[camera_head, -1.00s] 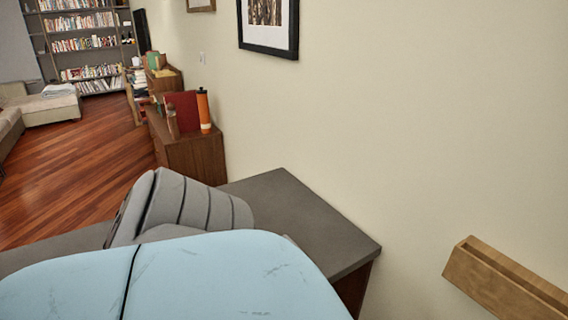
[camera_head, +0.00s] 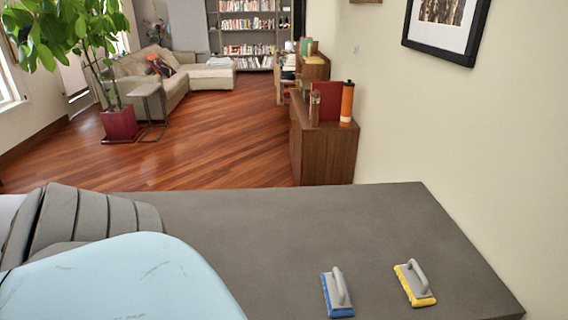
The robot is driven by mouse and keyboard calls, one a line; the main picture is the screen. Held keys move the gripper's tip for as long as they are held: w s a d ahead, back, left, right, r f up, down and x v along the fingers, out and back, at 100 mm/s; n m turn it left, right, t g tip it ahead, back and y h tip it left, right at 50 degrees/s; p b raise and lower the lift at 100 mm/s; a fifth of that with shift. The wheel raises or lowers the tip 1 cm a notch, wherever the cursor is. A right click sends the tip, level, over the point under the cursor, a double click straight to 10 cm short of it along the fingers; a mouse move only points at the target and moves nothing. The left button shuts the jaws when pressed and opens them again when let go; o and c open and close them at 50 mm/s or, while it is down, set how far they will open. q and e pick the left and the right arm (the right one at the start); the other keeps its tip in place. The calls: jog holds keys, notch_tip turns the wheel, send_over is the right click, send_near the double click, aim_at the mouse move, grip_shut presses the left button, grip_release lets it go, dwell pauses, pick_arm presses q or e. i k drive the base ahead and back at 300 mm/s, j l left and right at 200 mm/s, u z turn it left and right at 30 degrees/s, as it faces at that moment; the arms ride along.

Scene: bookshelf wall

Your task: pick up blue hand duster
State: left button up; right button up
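The blue hand duster (camera_head: 338,293) lies on the grey tabletop at the lower middle right, with a grey handle on top and a blue base. A similar yellow hand duster (camera_head: 414,283) lies to its right, a short gap away. Neither duster is touched by anything in view. No gripper is in view. A light blue rounded shape with scuffs covers the lower left and hides part of the tabletop.
The grey table (camera_head: 270,225) is clear around and behind the dusters. A grey ribbed object (camera_head: 85,218) is at its left. A wooden cabinet (camera_head: 325,150) with an orange bottle (camera_head: 347,102) stands beyond. A wall is close on the right.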

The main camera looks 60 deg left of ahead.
aim_at(337, 296)
jog(key=u, duration=1.3)
jog(key=z, duration=1.85)
jog(key=u, duration=1.85)
